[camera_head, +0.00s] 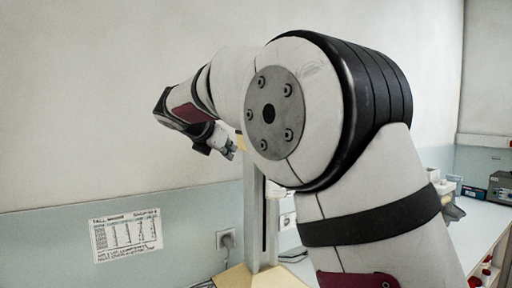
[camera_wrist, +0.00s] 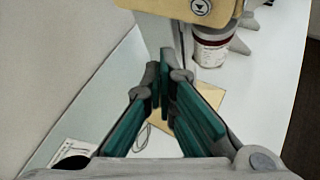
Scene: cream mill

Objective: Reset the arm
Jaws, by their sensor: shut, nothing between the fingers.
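My arm is raised and bent, and its large white joint fills the middle of the head view. My gripper (camera_head: 230,152) shows small beyond the arm, in front of a grey upright post (camera_head: 254,215). In the wrist view my gripper (camera_wrist: 161,75) is shut, with its green-lined fingers together at the tips and nothing between them. Below the fingertips lies a wooden board (camera_wrist: 208,108), partly hidden by the fingers.
A yellow-tan block (camera_wrist: 205,10) on the post and a white labelled tub (camera_wrist: 210,46) stand close beyond the fingers. The white counter (camera_head: 480,228) at right carries devices (camera_head: 500,187). A printed sheet (camera_head: 127,236) and a socket (camera_head: 226,240) are on the wall.

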